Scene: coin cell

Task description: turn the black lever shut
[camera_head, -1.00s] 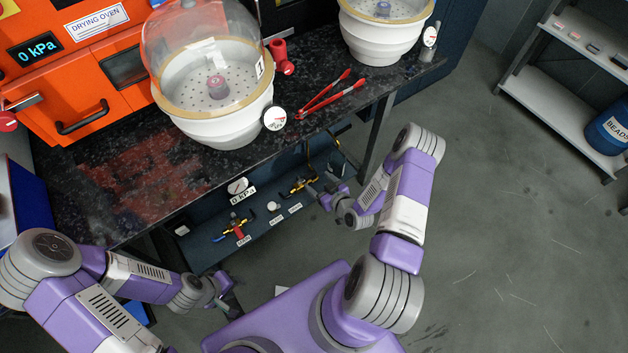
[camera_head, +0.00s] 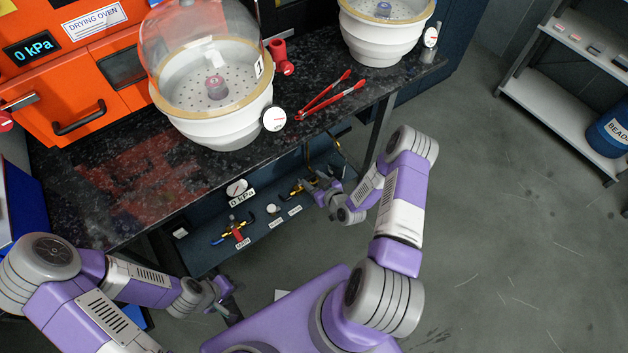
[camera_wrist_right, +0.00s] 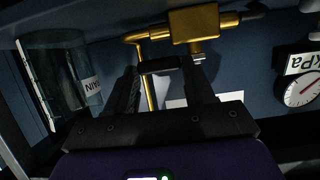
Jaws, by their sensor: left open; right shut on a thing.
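In the right wrist view a brass valve (camera_wrist_right: 195,25) sits on a dark blue panel with brass pipes running off it. The black lever (camera_wrist_right: 160,65) lies just below the valve body, between the fingers of my right gripper (camera_wrist_right: 168,78), which is shut on it. In the head view my right gripper (camera_head: 318,188) is at the brass valve under the counter; it hides the lever there. My left gripper (camera_head: 222,292) is open and empty, low at the left, away from the valves.
A gauge (camera_head: 237,187) reading 0 kPa and a red-and-blue handled valve (camera_head: 238,232) are on the panel left of my right gripper. The counter (camera_head: 110,205) overhangs them, bearing a domed white vessel (camera_head: 220,130) and red tongs (camera_head: 330,95).

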